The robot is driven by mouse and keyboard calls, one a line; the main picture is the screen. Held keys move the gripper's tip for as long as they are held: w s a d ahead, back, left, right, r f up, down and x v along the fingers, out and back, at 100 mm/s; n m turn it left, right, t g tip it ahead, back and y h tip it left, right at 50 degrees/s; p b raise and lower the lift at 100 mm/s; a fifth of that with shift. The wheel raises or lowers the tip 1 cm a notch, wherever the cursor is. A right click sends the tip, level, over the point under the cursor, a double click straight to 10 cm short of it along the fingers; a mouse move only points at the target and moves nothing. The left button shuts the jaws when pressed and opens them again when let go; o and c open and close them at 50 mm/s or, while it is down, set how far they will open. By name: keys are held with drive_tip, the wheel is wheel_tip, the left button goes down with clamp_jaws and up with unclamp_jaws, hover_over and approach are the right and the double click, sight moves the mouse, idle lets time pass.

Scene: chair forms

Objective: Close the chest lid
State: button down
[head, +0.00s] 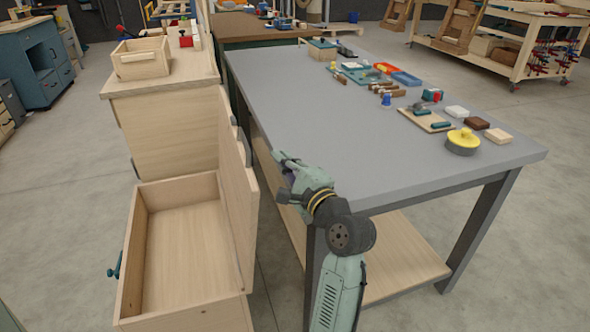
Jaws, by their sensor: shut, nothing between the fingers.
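The wooden chest (195,318) stands on the floor at the lower left in the head view. It is open and its inside looks empty. Its lid (237,185) stands upright along the chest's right side. My gripper (281,157) is shut and empty. It is to the right of the lid's upper part, over the left edge of the grey table, and seems apart from the lid. The wrist partly hides the table edge.
The grey table (330,115) stands close to the right of the lid, with tools and blocks on its far and right parts. A wooden cabinet (170,130) stands behind the chest, with a small wooden box (141,64) on top. Floor is clear left of the chest.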

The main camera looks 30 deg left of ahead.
drive_tip(key=shift+s+a+r+p, duration=0.25)
drive_tip(key=shift+s+a+r, duration=0.1)
drive_tip(key=shift+s+a, duration=0.35)
drive_tip(key=shift+s+a+r+p, duration=0.25)
drive_tip(key=shift+s+a+r, duration=0.1)
drive_tip(key=shift+s+a, duration=0.35)
drive_tip(key=shift+w+a, duration=0.1)
drive_tip(key=shift+a, duration=0.1)
